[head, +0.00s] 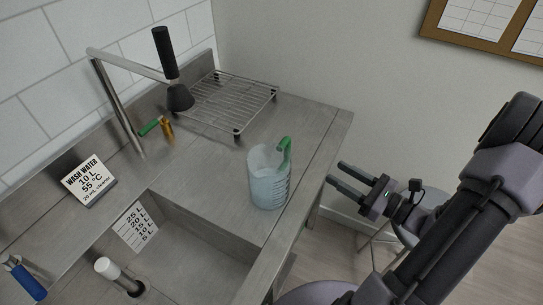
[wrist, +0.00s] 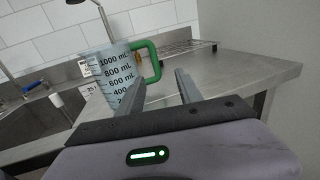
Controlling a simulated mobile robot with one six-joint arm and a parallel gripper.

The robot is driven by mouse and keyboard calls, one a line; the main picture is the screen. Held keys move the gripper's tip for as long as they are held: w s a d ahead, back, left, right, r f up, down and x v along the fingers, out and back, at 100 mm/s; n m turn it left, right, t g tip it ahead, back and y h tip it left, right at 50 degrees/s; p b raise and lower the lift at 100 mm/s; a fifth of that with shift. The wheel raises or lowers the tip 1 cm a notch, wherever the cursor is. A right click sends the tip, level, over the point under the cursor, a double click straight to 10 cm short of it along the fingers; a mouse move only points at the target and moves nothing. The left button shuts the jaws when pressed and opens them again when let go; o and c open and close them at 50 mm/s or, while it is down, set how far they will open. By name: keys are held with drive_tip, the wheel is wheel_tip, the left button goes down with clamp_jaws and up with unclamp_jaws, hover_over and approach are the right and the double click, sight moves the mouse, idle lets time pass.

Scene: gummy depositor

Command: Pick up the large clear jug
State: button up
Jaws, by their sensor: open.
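The large clear jug (head: 268,180) stands upright on the steel counter, near its right edge beside the sink. It has a green handle (head: 286,152) and dark volume marks. My gripper (head: 340,172) is open and empty, to the right of the jug and apart from it, just off the counter's edge. In the wrist view, the jug (wrist: 112,72) is at the upper left with marks up to 1000 mL, and its green handle (wrist: 155,62) points right. My fingers (wrist: 160,90) point towards the handle side, and the left finger partly overlaps the jug's lower part.
A wire rack (head: 226,100) stands at the back of the counter (head: 225,165). A sink basin (head: 185,255) lies left of the jug, with a faucet (head: 118,105) and spray head behind. A wash water sign (head: 88,182) leans at left. A stool (head: 385,235) stands beyond my arm.

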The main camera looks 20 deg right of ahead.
sight(273, 172)
drive_tip(key=b+x, duration=0.1)
drive_tip(key=x, duration=0.4)
drive_tip(key=a+b+x, duration=0.1)
drive_tip(key=x, duration=0.4)
drive_tip(key=shift+w+a+b, duration=0.15)
drive_tip(key=shift+b, duration=0.2)
drive_tip(key=b+x, duration=0.2)
drive_tip(key=x, duration=0.4)
drive_tip(key=shift+a+r, duration=0.15)
drive_tip(key=shift+a, duration=0.05)
drive_tip(key=shift+s+r, duration=0.1)
drive_tip(key=shift+s, duration=0.1)
clamp_jaws()
